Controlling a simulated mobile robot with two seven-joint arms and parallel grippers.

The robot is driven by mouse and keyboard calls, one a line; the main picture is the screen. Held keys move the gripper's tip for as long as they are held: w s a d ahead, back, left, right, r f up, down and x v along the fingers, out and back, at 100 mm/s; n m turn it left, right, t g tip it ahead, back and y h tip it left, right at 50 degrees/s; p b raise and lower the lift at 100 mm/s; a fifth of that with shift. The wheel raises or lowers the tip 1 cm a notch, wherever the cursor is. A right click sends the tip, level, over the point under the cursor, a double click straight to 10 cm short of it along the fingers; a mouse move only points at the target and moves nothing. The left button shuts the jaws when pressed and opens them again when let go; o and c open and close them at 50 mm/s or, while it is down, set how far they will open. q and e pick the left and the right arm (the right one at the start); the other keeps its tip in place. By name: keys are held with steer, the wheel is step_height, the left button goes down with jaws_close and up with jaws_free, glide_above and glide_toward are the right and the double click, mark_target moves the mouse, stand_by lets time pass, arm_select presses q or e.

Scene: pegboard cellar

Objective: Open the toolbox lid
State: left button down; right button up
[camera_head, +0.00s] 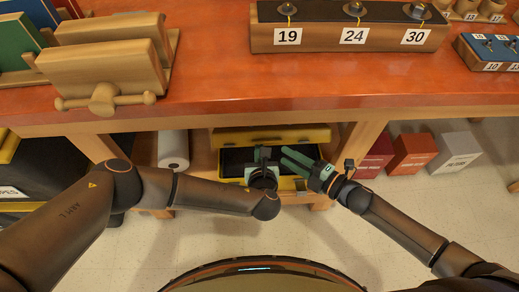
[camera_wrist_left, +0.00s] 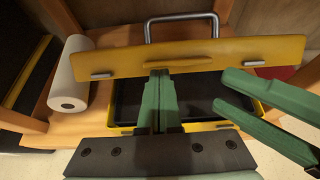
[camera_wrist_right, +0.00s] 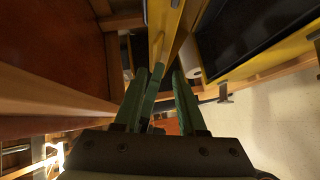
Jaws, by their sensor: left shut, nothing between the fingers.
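The yellow toolbox (camera_head: 291,184) sits on a low shelf under the bench. Its yellow lid (camera_wrist_left: 200,54) is raised at the back, and the dark inside (camera_wrist_left: 195,92) shows below it. A grey handle (camera_wrist_left: 181,17) shows beyond the lid. My left gripper (camera_wrist_left: 159,76) is shut and empty, over the opening with its tips close to the lid; I cannot tell whether they touch. My right gripper (camera_head: 284,153) has its fingers apart, at the right of the opening. In the right wrist view the lid (camera_wrist_right: 163,35) is beyond the fingers.
Several coloured boxes (camera_head: 412,150) stand right of that leg. The floor in front is clear.

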arm_select(q)
steer(key=shift+w+r+p, duration=0.85)
steer(key=shift+r+p, duration=0.15)
steer(key=shift+r, duration=0.15)
steer(key=shift+w+r, duration=0.15)
steer(key=shift+w, duration=0.1)
arm_select(e)
steer(key=s+d+f+m+g+h, duration=0.1)
steer(key=s+d+m+g+h, duration=0.1)
steer(key=s+m+h, duration=0.6)
steer(key=s+d+m, duration=0.1)
steer(key=s+m, duration=0.5)
steer(key=m, duration=0.8)
steer(key=shift+s+f+m, duration=0.2)
steer(key=shift+m, duration=0.1)
arm_select(q)
steer(key=p, duration=0.4)
glide_toward(258, 132)
steer(key=v, duration=0.7)
arm_select(e)
steer(key=r, duration=0.3)
steer(key=shift+w+a, duration=0.15)
steer(key=shift+w, duration=0.1)
